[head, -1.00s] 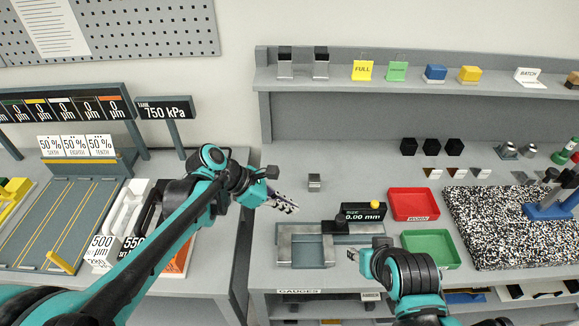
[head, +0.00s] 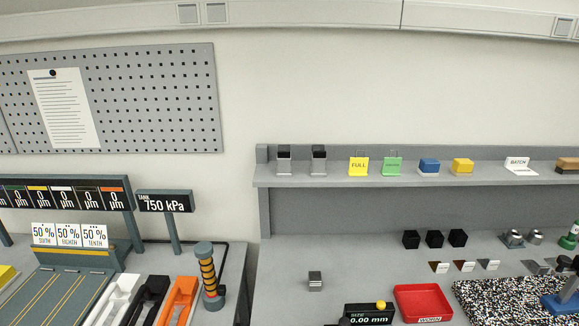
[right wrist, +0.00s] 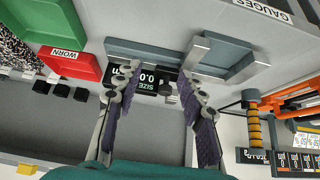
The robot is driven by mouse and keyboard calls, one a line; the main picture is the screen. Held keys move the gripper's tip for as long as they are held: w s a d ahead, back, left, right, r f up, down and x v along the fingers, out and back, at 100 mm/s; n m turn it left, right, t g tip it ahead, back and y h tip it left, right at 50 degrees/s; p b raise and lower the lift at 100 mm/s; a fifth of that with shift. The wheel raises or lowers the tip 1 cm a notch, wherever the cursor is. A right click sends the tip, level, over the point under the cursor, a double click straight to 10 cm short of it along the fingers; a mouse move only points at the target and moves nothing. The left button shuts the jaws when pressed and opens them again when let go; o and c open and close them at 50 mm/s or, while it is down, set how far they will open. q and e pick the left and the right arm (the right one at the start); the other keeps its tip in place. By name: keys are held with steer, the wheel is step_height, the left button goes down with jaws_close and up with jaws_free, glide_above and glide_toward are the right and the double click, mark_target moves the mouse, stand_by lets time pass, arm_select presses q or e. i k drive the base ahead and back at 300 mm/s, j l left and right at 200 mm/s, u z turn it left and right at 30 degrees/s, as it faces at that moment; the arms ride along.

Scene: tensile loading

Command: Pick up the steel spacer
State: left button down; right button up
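A small steel block with a darker top, which looks like the steel spacer (head: 315,281), stands on the bench left of and behind the size gauge (head: 369,314) in the head view. In the right wrist view, my right gripper (right wrist: 158,72) is open, with its two fingers spread apart over the size gauge (right wrist: 148,86). A small grey object (right wrist: 170,93) shows between the fingers beside the gauge; I cannot tell if it is the spacer. Nothing is gripped. My left gripper is not in view.
A red tray (head: 423,302) stands right of the gauge, with several black cubes (head: 434,239) behind. Two dark-topped steel blocks (head: 284,160) stand on the shelf (head: 390,178). The right wrist view shows a green tray (right wrist: 50,20) and a metal-framed fixture (right wrist: 235,70).

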mark_target(314, 277)
steer(key=l, duration=0.45)
steer(key=i+l, duration=0.15)
steer(key=l, duration=0.25)
steer(key=i+l, duration=0.45)
steer(key=j+u, duration=0.05)
